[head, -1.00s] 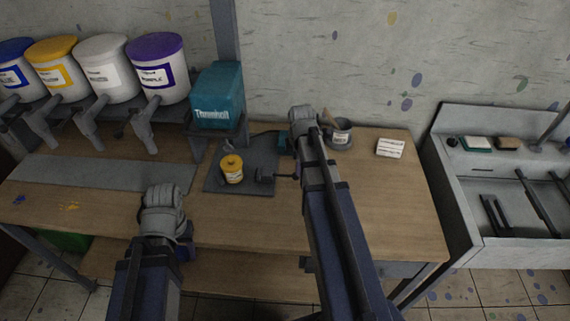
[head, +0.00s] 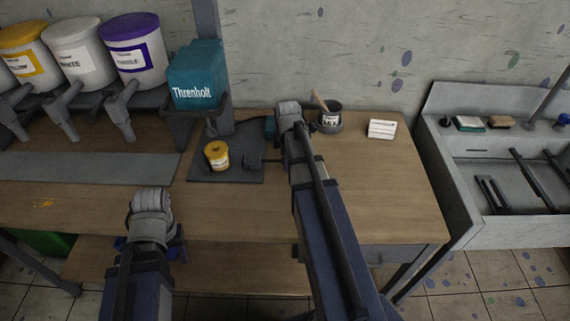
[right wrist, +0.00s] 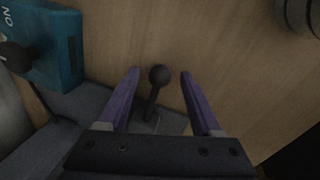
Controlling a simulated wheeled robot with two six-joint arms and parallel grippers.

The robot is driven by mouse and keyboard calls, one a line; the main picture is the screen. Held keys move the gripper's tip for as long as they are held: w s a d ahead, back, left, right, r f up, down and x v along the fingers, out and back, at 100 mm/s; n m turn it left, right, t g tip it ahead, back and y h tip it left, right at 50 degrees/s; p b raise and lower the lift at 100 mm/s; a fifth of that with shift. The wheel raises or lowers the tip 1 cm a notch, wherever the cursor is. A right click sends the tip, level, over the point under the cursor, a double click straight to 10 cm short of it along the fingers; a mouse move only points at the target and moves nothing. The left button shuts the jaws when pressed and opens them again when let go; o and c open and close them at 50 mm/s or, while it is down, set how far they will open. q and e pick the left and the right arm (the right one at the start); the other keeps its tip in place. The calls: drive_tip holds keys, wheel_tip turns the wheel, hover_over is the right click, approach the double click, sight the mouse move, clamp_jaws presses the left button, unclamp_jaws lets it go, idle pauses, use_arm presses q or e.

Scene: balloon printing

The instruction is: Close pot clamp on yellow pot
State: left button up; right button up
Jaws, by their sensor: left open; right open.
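The yellow-lidded pot (head: 217,155) stands upright on a dark grey base plate (head: 205,177) under the teal press. The dark pot clamp (head: 253,162) is to its right, a gap apart, its rod running right toward my right arm. In the right wrist view, the clamp's lever with a round black knob (right wrist: 159,75) stands between the purple fingers of my right gripper (right wrist: 161,73). The fingers are open, with a gap on each side of the knob. My right arm hides this gripper in the head view. My left gripper (head: 150,244) is open and empty at the table's front edge.
A teal press (head: 196,75) stands behind the pot. A small teal box (right wrist: 48,45) is close to my right gripper. Paint buckets line the left. The table's right front is clear.

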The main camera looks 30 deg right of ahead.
drive_tip(key=shift+f, duration=0.1)
drive_tip(key=shift+c, duration=0.4)
clamp_jaws()
idle(1.0)
